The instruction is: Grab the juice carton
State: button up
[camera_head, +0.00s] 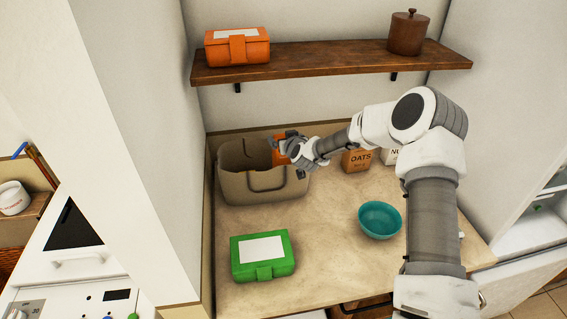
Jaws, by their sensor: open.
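An orange carton (280,157), which looks like the juice carton, shows at the right side of the beige basket (252,188). My gripper and wrist cover much of it, and I cannot tell if it stands inside the basket or behind it. My gripper (280,141) is open and reaches in from the right, right at the carton. I cannot tell whether the fingers are around the carton or touch it.
Cartons marked OATS (357,160) and another (390,155) stand right of my wrist. A teal bowl (380,220) and green box (263,256) are on the counter (320,255). Above, a wooden shelf (330,60) holds an orange box (237,47) and brown canister (408,33).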

grip_shut()
jog(key=shift+w+r, duration=0.1)
jog(key=shift+r, duration=0.15)
dwell(0.3)
